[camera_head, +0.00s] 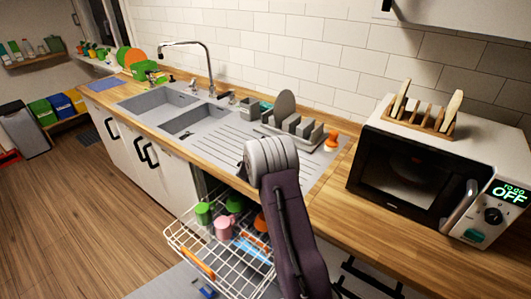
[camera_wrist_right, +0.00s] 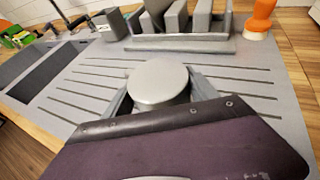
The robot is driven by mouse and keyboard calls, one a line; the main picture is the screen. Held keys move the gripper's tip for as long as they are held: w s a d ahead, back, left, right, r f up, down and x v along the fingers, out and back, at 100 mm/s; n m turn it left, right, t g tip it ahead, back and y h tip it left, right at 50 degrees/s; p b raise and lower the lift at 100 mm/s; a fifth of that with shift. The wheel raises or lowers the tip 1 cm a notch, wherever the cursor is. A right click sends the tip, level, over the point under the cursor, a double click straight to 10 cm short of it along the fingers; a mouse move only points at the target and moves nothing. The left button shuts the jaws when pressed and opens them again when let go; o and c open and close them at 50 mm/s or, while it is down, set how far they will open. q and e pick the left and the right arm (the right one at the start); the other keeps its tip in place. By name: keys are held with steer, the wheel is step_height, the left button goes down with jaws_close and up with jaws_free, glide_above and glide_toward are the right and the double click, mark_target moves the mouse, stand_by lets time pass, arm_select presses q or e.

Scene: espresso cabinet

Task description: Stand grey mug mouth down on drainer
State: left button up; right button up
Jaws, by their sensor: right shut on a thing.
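The grey mug (camera_wrist_right: 158,80) shows in the right wrist view as a plain closed disc, its base facing the camera, so its mouth points away, downward. My right gripper (camera_wrist_right: 158,98) is shut on it, one finger on each side. The mug is over the grooved grey drainer (camera_wrist_right: 85,72); I cannot tell whether its rim touches the surface. In the head view my right arm reaches over the drainer (camera_head: 222,151) and hides the mug. My left gripper is not in view.
A grey rack (camera_head: 292,128) with upright slabs and a plate stands at the drainer's back, beside an orange item (camera_head: 332,140). The sink (camera_head: 165,102) lies left. A microwave (camera_head: 415,165) stands right. Below, an open dishwasher basket (camera_head: 190,245) holds coloured mugs.

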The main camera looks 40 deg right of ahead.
steer(key=shift+f+b, duration=0.35)
steer(key=shift+b, duration=0.15)
steer(key=o, duration=1.8)
steer(key=b+v, duration=0.1)
steer(key=v, duration=0.8)
